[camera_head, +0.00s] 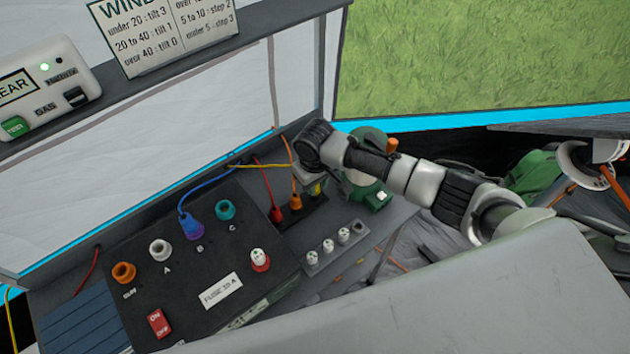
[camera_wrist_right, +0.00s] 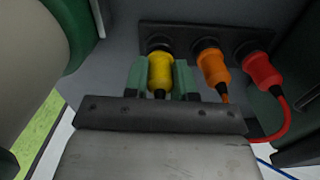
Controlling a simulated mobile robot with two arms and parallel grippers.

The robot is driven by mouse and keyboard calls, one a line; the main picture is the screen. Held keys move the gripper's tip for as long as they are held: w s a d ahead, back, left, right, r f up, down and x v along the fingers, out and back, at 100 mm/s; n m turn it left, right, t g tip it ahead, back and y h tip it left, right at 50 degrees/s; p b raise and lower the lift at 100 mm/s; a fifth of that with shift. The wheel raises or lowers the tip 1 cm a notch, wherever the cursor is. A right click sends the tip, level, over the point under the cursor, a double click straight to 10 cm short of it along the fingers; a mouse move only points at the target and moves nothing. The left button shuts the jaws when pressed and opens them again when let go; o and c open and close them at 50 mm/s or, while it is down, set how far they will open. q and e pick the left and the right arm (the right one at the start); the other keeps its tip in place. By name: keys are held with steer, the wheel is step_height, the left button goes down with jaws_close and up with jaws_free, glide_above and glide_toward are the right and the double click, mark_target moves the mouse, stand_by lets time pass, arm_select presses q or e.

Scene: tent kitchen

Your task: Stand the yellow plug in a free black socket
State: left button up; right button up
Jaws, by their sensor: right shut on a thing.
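The yellow plug (camera_wrist_right: 160,72) is between the green fingertips of my right gripper (camera_wrist_right: 160,80), which is shut on it. In the wrist view its top end is right at the left socket of the black socket strip (camera_wrist_right: 180,32); I cannot tell how deep it sits. An orange plug (camera_wrist_right: 211,67) and a red plug (camera_wrist_right: 262,72) occupy the other two sockets. In the head view my right gripper (camera_head: 312,176) is over the strip's far end, partly hiding the yellow plug (camera_head: 317,188), beside the orange plug (camera_head: 296,201) and red plug (camera_head: 277,214). My left gripper is out of view.
A dark panel (camera_head: 190,285) with coloured sockets, a blue plug (camera_head: 192,226) and a red switch (camera_head: 159,324) stands left of the strip. A grey fuse rail (camera_head: 338,249) lies in front. A green device (camera_head: 372,197) stands close right of my gripper. Cables run behind.

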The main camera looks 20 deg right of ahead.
steer(key=shift+f, duration=0.45)
steer(key=o, duration=1)
